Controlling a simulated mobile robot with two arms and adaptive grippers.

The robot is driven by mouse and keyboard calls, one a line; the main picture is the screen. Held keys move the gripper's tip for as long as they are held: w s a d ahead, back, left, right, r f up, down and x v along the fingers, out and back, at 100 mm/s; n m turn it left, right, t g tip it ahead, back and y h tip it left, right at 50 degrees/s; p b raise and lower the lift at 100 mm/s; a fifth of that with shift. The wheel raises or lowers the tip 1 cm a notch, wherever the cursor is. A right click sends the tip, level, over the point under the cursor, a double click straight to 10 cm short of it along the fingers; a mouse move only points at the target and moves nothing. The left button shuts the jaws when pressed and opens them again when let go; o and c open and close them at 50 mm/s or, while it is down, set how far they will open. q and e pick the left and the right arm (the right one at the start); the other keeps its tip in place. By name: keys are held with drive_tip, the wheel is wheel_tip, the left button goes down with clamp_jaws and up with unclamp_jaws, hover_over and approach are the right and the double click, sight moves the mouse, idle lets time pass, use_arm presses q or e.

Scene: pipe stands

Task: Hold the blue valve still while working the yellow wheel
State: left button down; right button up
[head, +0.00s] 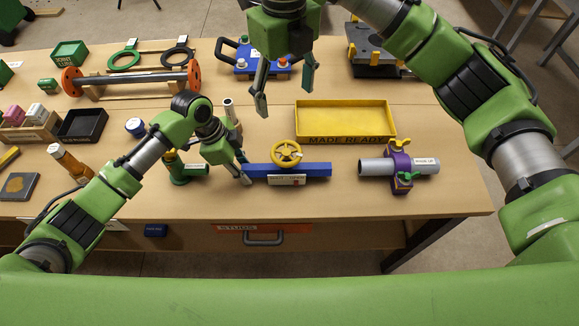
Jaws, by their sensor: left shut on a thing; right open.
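The blue valve (316,170) is a long blue bar lying on the table at centre, with a white label on its front. The yellow wheel (286,153) stands on top of it, left of its middle. My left gripper (243,175) is shut on the left end of the blue valve. Its fingers cover that end. My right gripper (286,102) hangs open and empty in the air, above and behind the yellow wheel, fingers pointing down and apart.
A yellow tray (345,116) lies behind the valve. A grey pipe in a purple clamp (401,160) is to the right. A green elbow fitting (178,168) sits close to my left gripper. Bare table lies in front of the valve.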

use_arm(q)
drive_tip(key=c, duration=1.6)
unclamp_jaws()
drive_tip(key=v, duration=1.2)
drive_tip(key=shift+s+f, duration=0.1)
